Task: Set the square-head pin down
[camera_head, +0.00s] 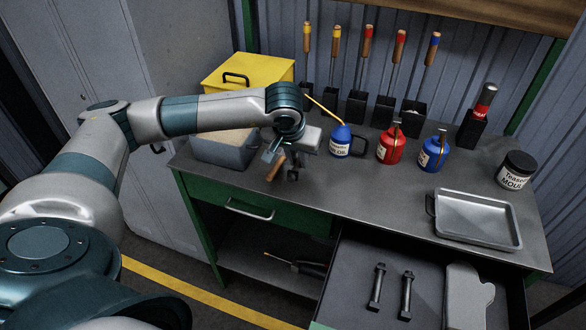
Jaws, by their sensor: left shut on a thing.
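My left gripper (282,160) is over the left front part of the grey workbench (345,190), close to the front edge. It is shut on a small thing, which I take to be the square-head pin. The jaws and wrist hide most of it, so its head cannot be made out. A short brown, wood-coloured piece (276,168) shows just below the jaws; I cannot tell whether it is held or lies behind. Two dark pins with wider heads (376,287) (406,295) lie side by side in the open drawer (350,262). My right gripper is not in view.
A grey box (222,151) and a yellow lidded box (247,72) stand left of the gripper. Blue and red oil cans (340,141) (391,146) (434,153), a labelled jar (516,171) and a metal tray (478,221) stand to the right. Handled tools stand in black holders behind.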

